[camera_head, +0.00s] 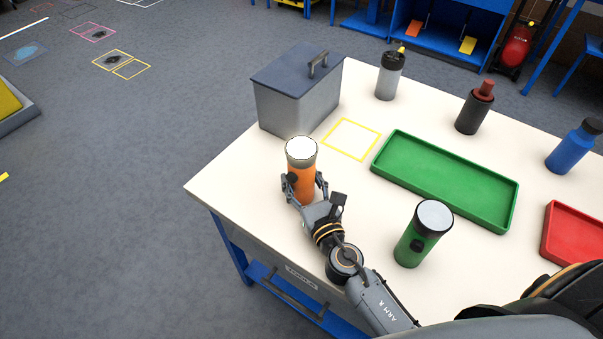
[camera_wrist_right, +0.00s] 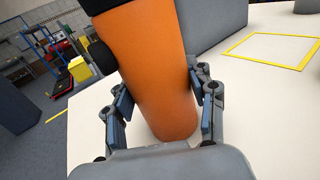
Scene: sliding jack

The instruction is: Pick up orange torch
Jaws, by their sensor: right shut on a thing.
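My left gripper is not in view.
A grey lidded box (camera_head: 297,95) stands just behind the torch. A green torch (camera_head: 420,240) stands right of my arm. A green tray (camera_head: 445,180), a red tray (camera_head: 575,236) and several bottles are farther right. A yellow square outline (camera_head: 351,139) is bare.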

